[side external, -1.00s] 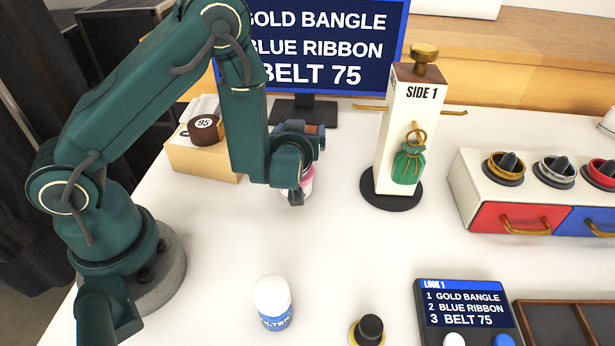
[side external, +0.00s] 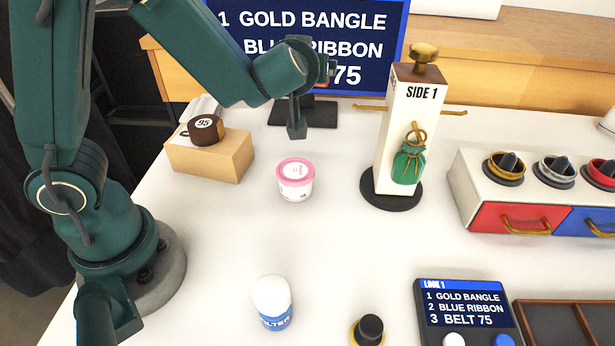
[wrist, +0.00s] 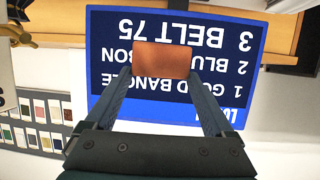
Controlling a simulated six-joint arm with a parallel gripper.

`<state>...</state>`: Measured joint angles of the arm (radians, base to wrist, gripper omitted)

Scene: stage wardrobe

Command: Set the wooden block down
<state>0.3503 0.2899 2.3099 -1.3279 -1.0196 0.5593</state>
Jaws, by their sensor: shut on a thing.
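My gripper (wrist: 160,66) is shut on the reddish-brown wooden block (wrist: 161,60), which sits between the two fingertips in the wrist view. In the side external view my gripper (side external: 322,70) is up in front of the large blue screen, well above the white table (side external: 215,255). Only a small reddish edge of the block (side external: 332,67) shows there; the rest is hidden by my gripper. The block is clear of the table.
A pink-lidded tub (side external: 296,181) stands below my gripper. A pale wooden box (side external: 212,160) with a brown coil marked 95 is left of it, and a white post (side external: 397,130) with a green pouch (side external: 409,163) right. The large screen (side external: 235,45) stands behind. The table's front middle has free room.

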